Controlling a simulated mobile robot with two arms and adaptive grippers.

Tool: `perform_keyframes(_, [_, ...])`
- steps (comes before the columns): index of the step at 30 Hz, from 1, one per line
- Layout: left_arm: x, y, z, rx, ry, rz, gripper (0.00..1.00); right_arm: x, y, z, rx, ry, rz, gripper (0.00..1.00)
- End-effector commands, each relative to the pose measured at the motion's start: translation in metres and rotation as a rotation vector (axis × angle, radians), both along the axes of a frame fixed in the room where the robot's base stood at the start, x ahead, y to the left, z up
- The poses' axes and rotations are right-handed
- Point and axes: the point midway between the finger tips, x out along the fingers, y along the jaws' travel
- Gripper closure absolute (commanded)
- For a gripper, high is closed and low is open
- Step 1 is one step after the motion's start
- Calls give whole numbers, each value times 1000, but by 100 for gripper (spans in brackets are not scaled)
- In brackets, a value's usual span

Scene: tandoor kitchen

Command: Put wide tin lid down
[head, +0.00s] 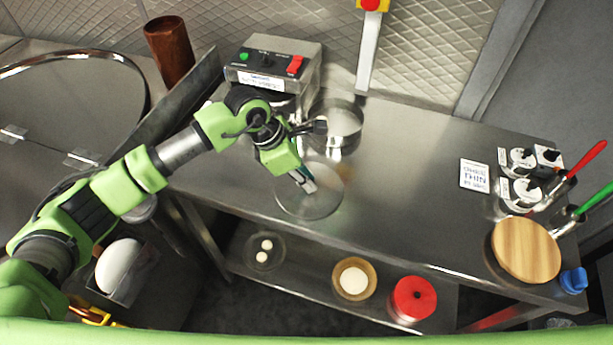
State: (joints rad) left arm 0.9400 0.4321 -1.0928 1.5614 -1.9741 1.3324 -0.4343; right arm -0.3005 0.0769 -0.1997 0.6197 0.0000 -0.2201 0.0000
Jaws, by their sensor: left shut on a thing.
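The wide tin lid (318,204) is a round, shiny grey disc near the front edge of the steel counter, left of the middle. My left gripper (305,184) is above it, pointing down, and is shut on it near the middle of its top. The fingers hide part of the lid. I cannot tell whether the lid touches the counter or hangs just above it. An open round metal tin (344,118) stands just behind the lid. My right gripper is not in view.
A grey control box (272,66) with buttons stands behind my left arm. The counter (405,165) right of the lid is clear up to a printed card (474,176). A wooden board (526,249) lies at the right end. The shelf below holds a red-lidded pot (413,299).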

Motion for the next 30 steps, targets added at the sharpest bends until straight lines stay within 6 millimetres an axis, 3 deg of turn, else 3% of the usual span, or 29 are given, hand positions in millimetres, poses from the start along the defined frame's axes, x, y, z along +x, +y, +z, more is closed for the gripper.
perform_keyframes(1, [0,0,-1,0,0,0,79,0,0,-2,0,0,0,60])
perform_keyframes(3, [0,0,-1,0,0,0,68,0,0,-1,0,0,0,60])
perform_keyframes(17, [1,3,6,-1,-2,1,68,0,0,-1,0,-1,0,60])
perform_keyframes(30, [-7,39,86,0,-5,0,68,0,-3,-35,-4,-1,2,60])
